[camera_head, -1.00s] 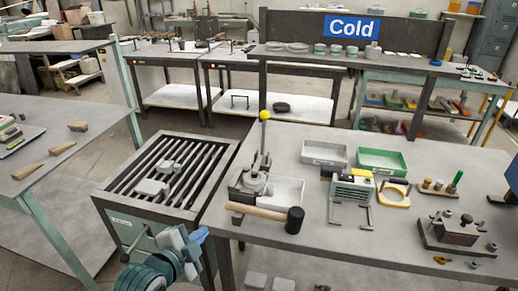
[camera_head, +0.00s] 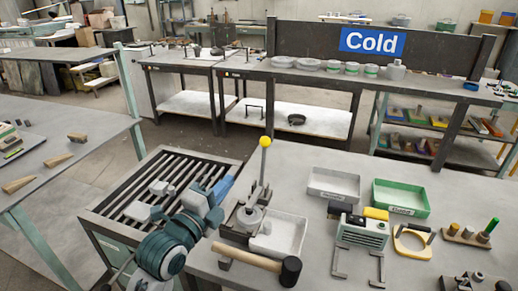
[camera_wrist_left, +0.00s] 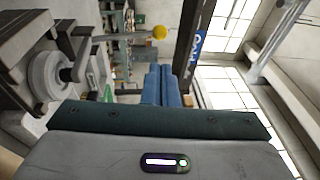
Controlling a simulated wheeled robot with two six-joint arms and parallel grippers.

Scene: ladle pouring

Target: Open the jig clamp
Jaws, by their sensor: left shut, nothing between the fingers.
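The jig clamp (camera_head: 245,222) stands at the left end of the front table. Its lever ends in a yellow ball (camera_head: 265,142) and points nearly straight up. A round grey part (camera_head: 250,214) sits in the jig. My left gripper (camera_head: 224,188) is over the slatted rack, left of the lever and apart from it. In the left wrist view its blue fingers (camera_wrist_left: 163,86) are together with nothing between them. That view also shows the yellow ball (camera_wrist_left: 160,32) beyond the fingertips and the round grey part (camera_wrist_left: 50,75) at the left. My right gripper is not in view.
A mallet (camera_head: 262,259) lies in front of the jig. A white tray (camera_head: 300,228) is right beside it. A grey bin (camera_head: 333,196), a green bin (camera_head: 402,205) and a yellow-topped device (camera_head: 362,230) stand farther right. The slatted rack (camera_head: 125,205) carries several grey blocks.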

